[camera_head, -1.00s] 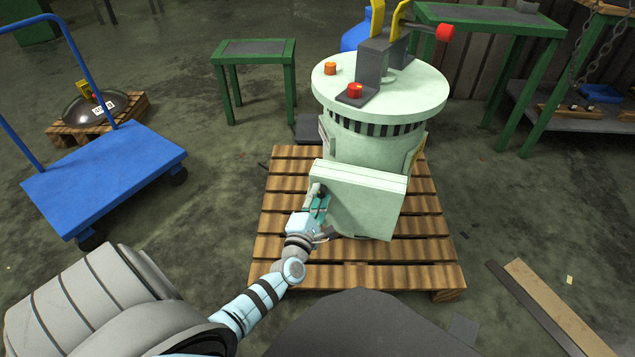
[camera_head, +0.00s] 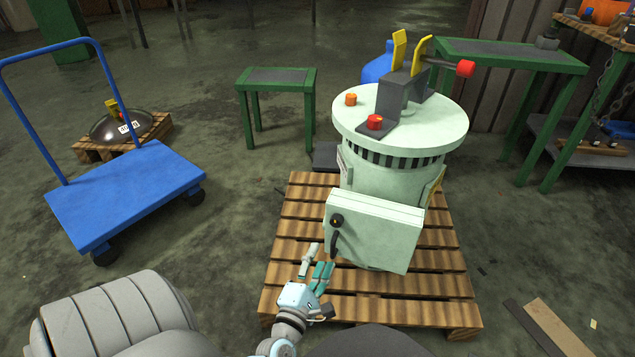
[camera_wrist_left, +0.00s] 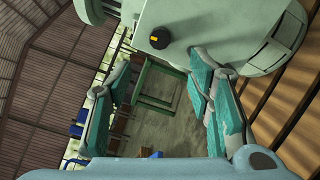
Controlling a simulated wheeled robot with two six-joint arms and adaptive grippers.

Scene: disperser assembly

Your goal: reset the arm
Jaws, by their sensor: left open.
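My left gripper (camera_head: 316,264) is open and empty, low in front of the pale green disperser (camera_head: 392,180). It is just left of and below the disperser's box-shaped cabinet (camera_head: 374,236), apart from it. The cabinet has a dark knob (camera_head: 337,220) and a dark handle (camera_head: 334,243) at its left edge. In the left wrist view, the two teal-padded fingers (camera_wrist_left: 165,105) stand wide apart with nothing between them, and the dark knob with a yellow mark (camera_wrist_left: 160,38) shows above. My right gripper is not in view.
The disperser stands on a wooden pallet (camera_head: 290,232). A blue cart (camera_head: 125,195) is at left, with a domed part (camera_head: 118,127) on a small pallet behind it. Green tables (camera_head: 278,76) stand behind. Planks (camera_head: 560,330) lie at lower right. The floor between cart and pallet is clear.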

